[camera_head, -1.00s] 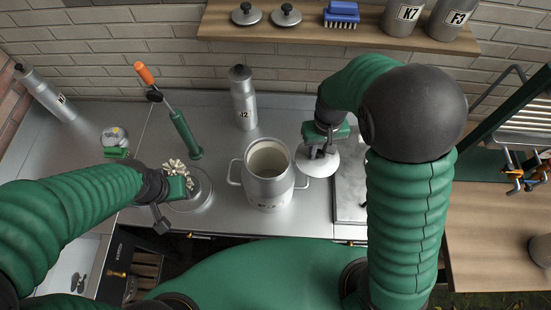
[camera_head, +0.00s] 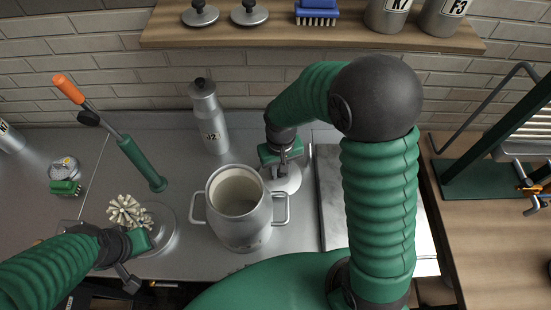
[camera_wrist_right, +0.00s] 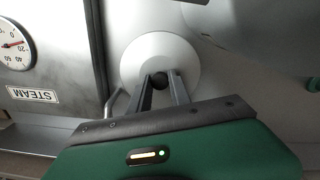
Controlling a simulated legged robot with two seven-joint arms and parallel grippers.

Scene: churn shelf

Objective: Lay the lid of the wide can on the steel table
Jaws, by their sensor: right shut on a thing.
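The wide can (camera_head: 255,228) stands open on the steel table (camera_head: 180,140), with a handle on each side. My right gripper (camera_head: 284,163) is shut on the lid's dark knob, which shows between the fingers in the right wrist view (camera_wrist_right: 160,80). The lid lies flat, at or just above the steel; I cannot tell whether it touches. My left gripper (camera_head: 140,238) is by a pale bristly object (camera_head: 128,210); its fingers are not clear.
A bottle-shaped can J2 (camera_head: 209,120) stands behind the wide can. A green tool with an orange handle (camera_head: 140,160) stands left of it. A wooden shelf (camera_head: 270,35) hangs above the back.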

